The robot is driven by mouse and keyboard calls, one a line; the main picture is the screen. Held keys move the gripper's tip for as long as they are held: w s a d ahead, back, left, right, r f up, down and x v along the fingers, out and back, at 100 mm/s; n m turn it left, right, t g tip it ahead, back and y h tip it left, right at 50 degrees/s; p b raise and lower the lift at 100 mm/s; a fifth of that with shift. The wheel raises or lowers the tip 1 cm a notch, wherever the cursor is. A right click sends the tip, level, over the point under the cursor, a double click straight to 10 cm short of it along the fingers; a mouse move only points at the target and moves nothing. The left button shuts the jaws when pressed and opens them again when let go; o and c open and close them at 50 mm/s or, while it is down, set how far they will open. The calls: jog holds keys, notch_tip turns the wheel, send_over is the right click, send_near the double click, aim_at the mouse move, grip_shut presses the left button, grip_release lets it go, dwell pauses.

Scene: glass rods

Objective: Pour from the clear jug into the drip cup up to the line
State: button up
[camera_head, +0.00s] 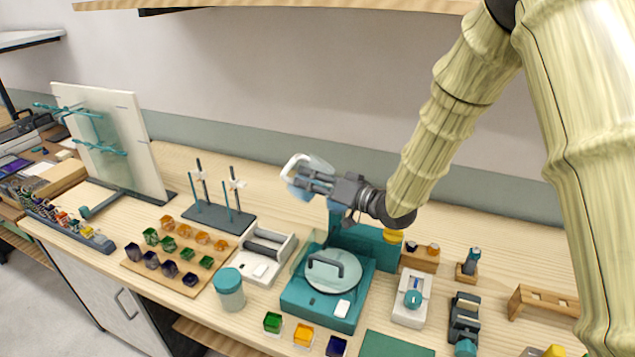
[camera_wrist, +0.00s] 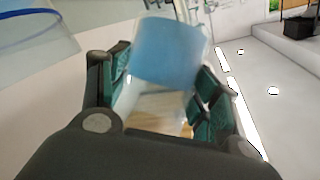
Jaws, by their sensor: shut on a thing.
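My gripper (camera_head: 312,182) is shut on the clear jug (camera_head: 318,164), raised above the bench behind the teal wheel machine (camera_head: 296,297). Blue liquid (camera_wrist: 168,52) shows in the jug between my fingers in the wrist view. The jug looks tilted in the head view, and my fingers hide part of it. A clear curved vessel with a blue line, apparently the drip cup (camera_wrist: 36,36), is at the upper left of the wrist view, apart from the jug. I cannot tell its liquid level, or whether any liquid is flowing.
A round plate with a dark handle (camera_head: 335,268) tops the machine. A teal-lidded jar (camera_head: 229,288) and a white tray (camera_head: 265,256) stand left of it. A twin-rod stand (camera_head: 219,214) and a board of coloured cubes (camera_head: 181,256) are farther left. A white device (camera_head: 411,300) stands right.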

jog(key=shift+w+a+f, duration=0.15)
jog(key=shift+w+f, duration=0.15)
jog(key=shift+w, duration=0.15)
jog(key=shift+w+a+f, duration=0.15)
jog(key=shift+w+f, duration=0.1)
jog(key=shift+w, duration=0.2)
jog(key=shift+s+d+r, duration=0.1)
jog(key=shift+s+r, duration=0.25)
jog(key=shift+w+f, duration=0.15)
jog(key=shift+m, duration=0.3)
jog(key=shift+s+r, duration=0.25)
jog(key=shift+r+m+t+y+p, duration=0.45)
jog(key=shift+r+m+y, duration=0.15)
jog(key=shift+m, duration=0.4)
dwell(2.5)
jog(key=shift+d+r+m+t, duration=0.1)
jog(key=shift+r+m+t, duration=0.2)
jog(key=shift+m, duration=0.5)
dwell(1.8)
